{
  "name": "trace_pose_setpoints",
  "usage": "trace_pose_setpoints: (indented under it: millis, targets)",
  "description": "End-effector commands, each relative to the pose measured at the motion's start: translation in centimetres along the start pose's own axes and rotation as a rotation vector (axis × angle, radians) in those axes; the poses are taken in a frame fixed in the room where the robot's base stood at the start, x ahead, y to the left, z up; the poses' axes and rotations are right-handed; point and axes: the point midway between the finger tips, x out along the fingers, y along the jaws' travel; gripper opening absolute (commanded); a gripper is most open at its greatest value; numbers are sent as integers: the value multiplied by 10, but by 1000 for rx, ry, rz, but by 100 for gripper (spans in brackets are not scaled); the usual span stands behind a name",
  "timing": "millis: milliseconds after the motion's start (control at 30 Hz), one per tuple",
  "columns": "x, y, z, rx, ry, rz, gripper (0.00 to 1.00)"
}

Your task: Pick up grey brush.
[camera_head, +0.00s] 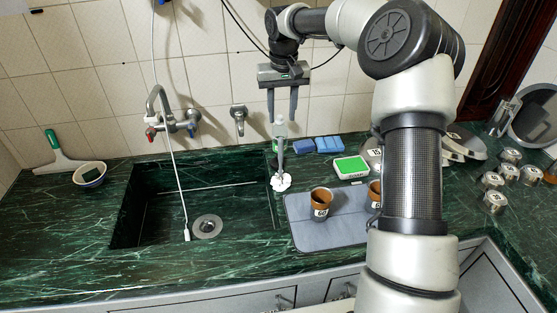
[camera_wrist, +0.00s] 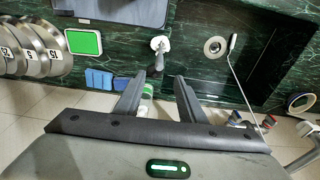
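The grey brush (camera_head: 281,166) stands upright on the counter just right of the sink, its white round head (camera_head: 281,183) down. In the wrist view the brush (camera_wrist: 161,48) shows beyond the fingertips, its white head farthest away. My gripper (camera_head: 282,117) points down above the brush, close to the wall. In the wrist view my gripper (camera_wrist: 161,76) is open, with nothing held between its fingers. A small pale bottle with green on it (camera_wrist: 147,93) shows between the fingers, partly hidden by the left one.
The sink (camera_head: 160,205) lies left of the brush, with a tap (camera_head: 165,115) above it. Blue sponges (camera_head: 328,145) and a green-topped box (camera_head: 351,166) lie right. Metal weights (camera_head: 493,202) stand far right.

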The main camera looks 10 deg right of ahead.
Motion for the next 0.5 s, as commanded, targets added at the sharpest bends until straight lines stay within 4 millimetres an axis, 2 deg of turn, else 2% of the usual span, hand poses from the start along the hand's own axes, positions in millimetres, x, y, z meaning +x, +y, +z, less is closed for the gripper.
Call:
trace_pose_setpoints:
  millis: [167, 500]
  targets:
    - [20, 3, -3, 8, -4, -7, 36]
    - [92, 2, -2, 6, -5, -8, 36]
